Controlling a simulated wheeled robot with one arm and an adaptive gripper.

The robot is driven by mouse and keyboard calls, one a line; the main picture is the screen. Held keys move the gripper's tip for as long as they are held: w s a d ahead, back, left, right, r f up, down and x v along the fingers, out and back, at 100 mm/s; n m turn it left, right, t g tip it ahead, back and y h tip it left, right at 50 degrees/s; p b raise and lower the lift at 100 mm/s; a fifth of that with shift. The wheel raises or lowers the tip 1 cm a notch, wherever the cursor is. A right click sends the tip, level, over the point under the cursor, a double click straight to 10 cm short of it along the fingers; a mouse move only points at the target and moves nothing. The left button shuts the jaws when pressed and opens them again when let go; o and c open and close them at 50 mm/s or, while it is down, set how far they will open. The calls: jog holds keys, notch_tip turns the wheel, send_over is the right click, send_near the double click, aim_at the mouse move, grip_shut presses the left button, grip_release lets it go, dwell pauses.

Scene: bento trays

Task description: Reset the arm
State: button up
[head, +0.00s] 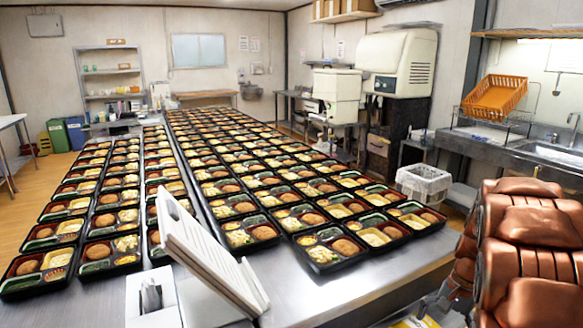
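My gripper is not in the head view, and no part that is clearly my arm shows. Many black bento trays stand in long rows on steel tables; one filled tray (322,262) lies near the front edge of the right table. Bulky, glossy brown segmented shapes (528,250) fill the lower right. I cannot tell what they are.
A tilted white panel (208,250) and a white box (152,300) stand at the front. The steel tabletop (350,290) is bare at front right. A white crate (424,184), a sink (550,152) and an orange basket (495,97) are at the right.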

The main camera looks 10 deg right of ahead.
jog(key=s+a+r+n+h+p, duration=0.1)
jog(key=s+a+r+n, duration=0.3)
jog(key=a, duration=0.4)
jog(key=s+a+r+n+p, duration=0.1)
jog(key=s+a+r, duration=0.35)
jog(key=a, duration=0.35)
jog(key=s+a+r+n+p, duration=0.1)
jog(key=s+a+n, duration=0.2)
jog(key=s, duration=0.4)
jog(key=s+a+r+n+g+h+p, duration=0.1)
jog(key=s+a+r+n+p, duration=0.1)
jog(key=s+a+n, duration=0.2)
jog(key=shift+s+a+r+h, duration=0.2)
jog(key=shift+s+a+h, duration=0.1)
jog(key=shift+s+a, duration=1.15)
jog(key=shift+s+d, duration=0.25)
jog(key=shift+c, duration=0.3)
